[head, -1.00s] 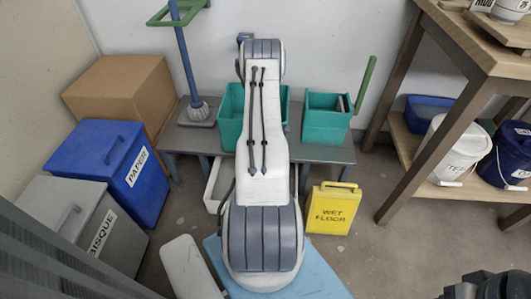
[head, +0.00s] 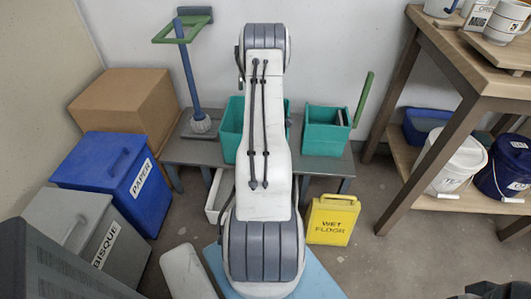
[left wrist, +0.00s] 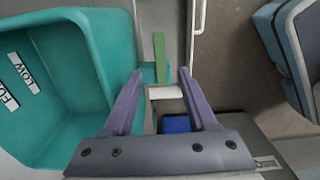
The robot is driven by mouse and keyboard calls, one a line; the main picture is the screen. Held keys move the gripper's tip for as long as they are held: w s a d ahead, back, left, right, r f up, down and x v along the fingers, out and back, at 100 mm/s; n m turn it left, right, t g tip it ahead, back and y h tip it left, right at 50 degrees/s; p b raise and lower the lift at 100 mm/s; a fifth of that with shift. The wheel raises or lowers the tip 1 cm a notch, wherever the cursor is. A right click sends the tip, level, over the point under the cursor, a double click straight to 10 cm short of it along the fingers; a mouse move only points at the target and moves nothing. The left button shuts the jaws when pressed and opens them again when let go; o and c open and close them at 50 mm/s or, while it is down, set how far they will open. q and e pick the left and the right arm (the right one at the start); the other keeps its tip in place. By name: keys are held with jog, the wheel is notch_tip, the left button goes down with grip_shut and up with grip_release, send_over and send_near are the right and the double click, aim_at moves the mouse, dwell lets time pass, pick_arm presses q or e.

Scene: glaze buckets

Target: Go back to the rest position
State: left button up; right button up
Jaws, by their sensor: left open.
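My white and grey arm stands raised in the middle of the head view, and its gripper is hidden behind it. In the left wrist view my left gripper (left wrist: 160,76) has two purple fingers spread apart, with nothing held between them. A teal bucket (left wrist: 98,40) with white labels, one reading LOW, lies to the left of the fingers. A green bar (left wrist: 159,57) shows beyond the gap, and a blue patch (left wrist: 178,124) shows below it. My right gripper is not seen.
A grey low bench (head: 330,165) carries teal buckets (head: 325,133) and a green-topped blue stand (head: 187,80). A yellow wet floor sign (head: 332,222) stands before it. Blue and grey bins and a cardboard box (head: 125,105) are left; a wooden shelf (head: 430,165) is right.

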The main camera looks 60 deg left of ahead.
pick_arm(q)
jog(key=shift+r, duration=0.2)
dwell(0.5)
jog(key=w+d+r+m, duration=0.5)
jog(key=w+d, duration=0.1)
jog(key=d, duration=0.3)
jog(key=w+d+r+m, duration=0.4)
jog(key=w+d+r, duration=0.15)
jog(key=d, duration=0.35)
jog(key=s+d+r+m, duration=0.1)
jog(key=d+r+m, duration=0.3)
jog(key=d, duration=0.5)
jog(key=d+r+m, duration=0.4)
jog(key=d, duration=0.4)
jog(key=s+d+r+m, duration=0.3)
jog(key=s+d+m, duration=0.2)
jog(key=d, duration=0.2)
jog(key=s+d+r+m, duration=0.2)
jog(key=s+d+m, duration=0.25)
jog(key=d, duration=0.25)
jog(key=s+d+r+m+h, duration=0.1)
jog(key=s+d+m, duration=0.1)
jog(key=s+m, duration=0.35)
jog(key=s+d+r+m, duration=0.1)
jog(key=s+d+m, duration=0.2)
jog(key=s, duration=0.5)
notch_tip(320, 180, up, 28)
jog(key=p, duration=2.8)
jog(key=shift+s+a, duration=0.15)
jog(key=shift+a, duration=0.05)
